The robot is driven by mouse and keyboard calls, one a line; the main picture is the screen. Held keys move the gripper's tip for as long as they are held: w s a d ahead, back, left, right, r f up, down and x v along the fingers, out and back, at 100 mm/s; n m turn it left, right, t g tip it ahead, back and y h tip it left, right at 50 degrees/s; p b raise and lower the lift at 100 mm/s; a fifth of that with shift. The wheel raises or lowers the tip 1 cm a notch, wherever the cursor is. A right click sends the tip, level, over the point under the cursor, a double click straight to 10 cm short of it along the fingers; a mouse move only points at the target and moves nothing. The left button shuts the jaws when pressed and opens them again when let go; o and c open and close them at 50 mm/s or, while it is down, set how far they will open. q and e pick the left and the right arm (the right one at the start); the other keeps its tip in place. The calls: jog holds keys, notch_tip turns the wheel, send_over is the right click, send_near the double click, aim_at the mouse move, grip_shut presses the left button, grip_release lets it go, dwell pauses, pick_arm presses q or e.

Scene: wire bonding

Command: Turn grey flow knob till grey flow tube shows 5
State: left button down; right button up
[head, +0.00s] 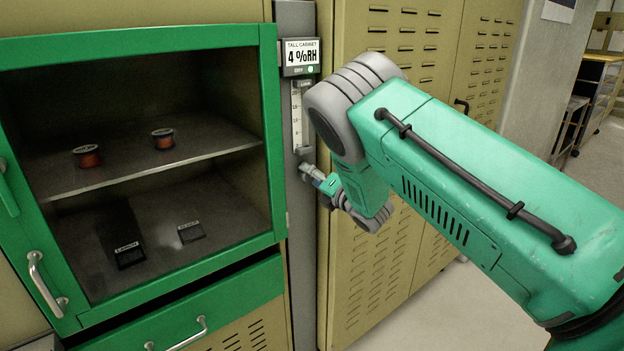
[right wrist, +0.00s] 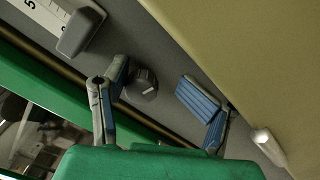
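The grey flow tube (head: 297,112) stands upright on the grey post beside the green cabinet, with a white scale. Its reading is too small to tell. In the right wrist view the lower end of its scale (right wrist: 48,15) shows a 5 near a grey end block (right wrist: 82,32). The round dark grey flow knob (right wrist: 142,85) is below that block. My right gripper (right wrist: 157,80) is open, its blue-padded fingers on either side of the knob, which is nearer the left finger. In the head view my right gripper (head: 318,180) is at the post. My left gripper is out of view.
A display (head: 301,57) above the tube reads 4 %RH with a green light. The green-framed cabinet (head: 140,38) at left holds two orange spools and two small dark items. Tan vented lockers (head: 395,40) stand right of the post. A pale handle-like piece (right wrist: 268,145) lies right of my gripper.

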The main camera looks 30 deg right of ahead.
aim_at(306, 175)
jog(key=shift+s+a, duration=0.1)
jog(key=shift+s, duration=0.05)
jog(key=shift+s+a+r, duration=0.1)
jog(key=shift+a+r, duration=0.2)
jog(key=shift+a, duration=0.6)
jog(key=c, duration=1)
jog(key=shift+a+r, duration=0.1)
jog(key=shift+a, duration=0.3)
grip_shut()
jog(key=shift+d, duration=0.5)
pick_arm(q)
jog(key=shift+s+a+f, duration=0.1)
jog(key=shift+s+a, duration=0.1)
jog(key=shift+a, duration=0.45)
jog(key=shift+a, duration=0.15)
pick_arm(e)
jog(key=shift+a, duration=0.15)
